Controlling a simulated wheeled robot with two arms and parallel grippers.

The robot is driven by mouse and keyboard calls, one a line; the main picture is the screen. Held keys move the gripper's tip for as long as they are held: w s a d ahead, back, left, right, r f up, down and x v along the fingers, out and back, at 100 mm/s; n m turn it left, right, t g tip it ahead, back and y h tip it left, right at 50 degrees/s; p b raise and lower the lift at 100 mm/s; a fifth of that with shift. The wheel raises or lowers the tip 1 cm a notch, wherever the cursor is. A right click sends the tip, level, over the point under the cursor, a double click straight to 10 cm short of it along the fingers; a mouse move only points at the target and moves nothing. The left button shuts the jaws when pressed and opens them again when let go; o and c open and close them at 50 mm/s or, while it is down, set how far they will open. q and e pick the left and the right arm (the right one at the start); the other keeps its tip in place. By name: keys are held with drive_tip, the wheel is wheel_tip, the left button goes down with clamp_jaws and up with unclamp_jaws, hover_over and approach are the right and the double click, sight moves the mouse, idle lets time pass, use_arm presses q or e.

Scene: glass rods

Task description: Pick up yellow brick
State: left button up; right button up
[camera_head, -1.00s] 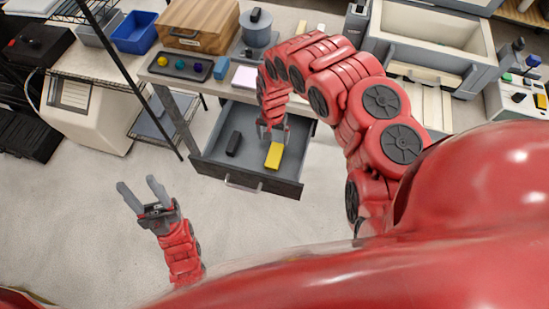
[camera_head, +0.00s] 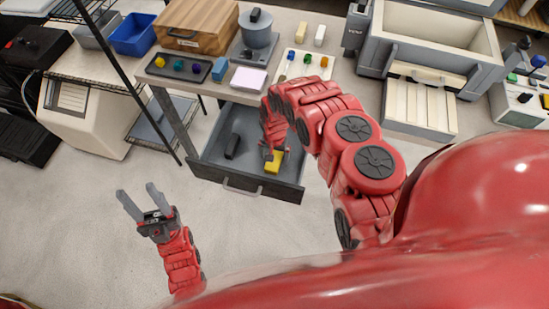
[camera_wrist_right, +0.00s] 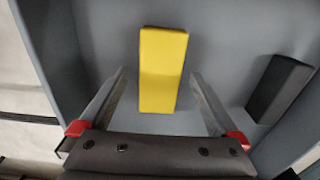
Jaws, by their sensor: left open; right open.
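The yellow brick (camera_head: 275,162) lies in the open grey drawer (camera_head: 216,157). In the right wrist view the yellow brick (camera_wrist_right: 163,70) lies on the drawer floor, its near end between my open fingers. My right gripper (camera_head: 270,155) reaches down into the drawer at the brick, and its tips partly hide behind the arm in the head view. In the wrist view my right gripper (camera_wrist_right: 160,92) has a finger on each side of the brick, with gaps showing. My left gripper (camera_head: 140,203) is open and empty over the floor, left of the drawer.
A black brick (camera_head: 232,145) lies in the drawer to the left; the wrist view shows a black brick (camera_wrist_right: 279,88) on the right. The drawer walls enclose my right gripper. The table above holds a wooden box (camera_head: 197,25), a pot (camera_head: 256,30) and small coloured items.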

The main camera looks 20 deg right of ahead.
drive_tip(key=shift+f, duration=0.2)
clamp_jaws()
idle(0.4)
